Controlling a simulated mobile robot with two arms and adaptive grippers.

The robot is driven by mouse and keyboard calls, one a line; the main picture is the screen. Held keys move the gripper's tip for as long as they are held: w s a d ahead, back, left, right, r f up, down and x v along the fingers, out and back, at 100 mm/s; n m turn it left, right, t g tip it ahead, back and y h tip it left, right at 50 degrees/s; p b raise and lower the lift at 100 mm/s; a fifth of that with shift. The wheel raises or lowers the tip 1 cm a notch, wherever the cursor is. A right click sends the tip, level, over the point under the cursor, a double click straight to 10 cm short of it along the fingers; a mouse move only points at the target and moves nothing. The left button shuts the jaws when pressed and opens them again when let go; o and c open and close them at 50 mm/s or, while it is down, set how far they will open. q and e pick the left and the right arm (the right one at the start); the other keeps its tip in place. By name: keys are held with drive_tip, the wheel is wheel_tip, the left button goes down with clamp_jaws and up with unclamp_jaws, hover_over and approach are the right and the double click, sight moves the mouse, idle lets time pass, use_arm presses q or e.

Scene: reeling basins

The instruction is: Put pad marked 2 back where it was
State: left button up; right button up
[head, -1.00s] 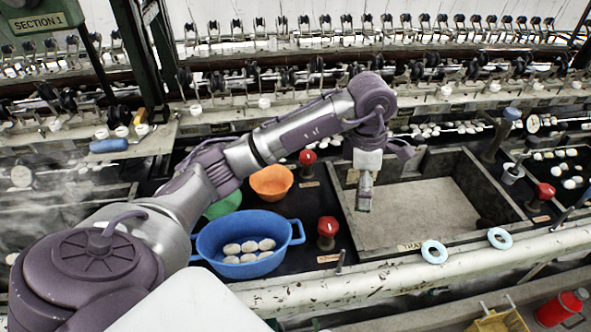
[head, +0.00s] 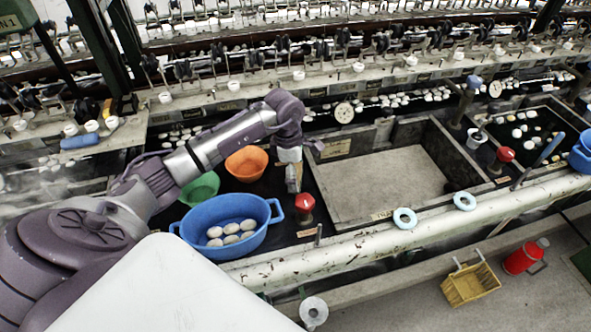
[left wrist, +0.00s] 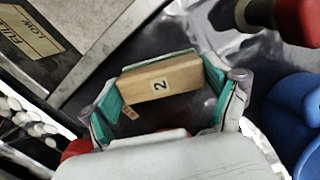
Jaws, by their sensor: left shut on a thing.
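My left gripper (head: 292,188) is above the dark ledge, between the orange bowl and the stone-coloured trough. In the left wrist view the gripper (left wrist: 165,98) is shut on the pad marked 2 (left wrist: 145,84), a light wooden block with a white "2" label between the teal-lined fingers. The pad appears above the dark ledge (left wrist: 185,125), with a small tag (left wrist: 130,113) below it. In the head view the pad is too small to make out clearly. My right gripper is not in view.
A red knob (head: 305,202) stands just in front of the gripper. The blue basin (head: 211,243) with several cocoons, orange bowl (head: 247,165) and green bowl (head: 200,188) are left. The trough (head: 385,180) is right. Two pale rings (head: 404,219) lie on the front pipe.

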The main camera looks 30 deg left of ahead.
use_arm(q)
drive_tip(key=shift+f, duration=0.1)
drive_tip(key=shift+f+b, duration=0.15)
drive_tip(key=shift+b, duration=0.15)
drive_tip(key=o, duration=0.9)
drive_tip(key=shift+c, duration=0.2)
drive_tip(key=shift+r+p, duration=0.25)
drive_tip(key=shift+p, duration=0.05)
drive_tip(key=shift+r, duration=0.3)
wheel_tip(320, 180, up, 11)
drive_tip(key=a+b, duration=0.1)
drive_tip(key=b, duration=0.1)
drive_tip(key=shift+s+a+r, duration=0.15)
drive_tip(key=shift+s, duration=0.2)
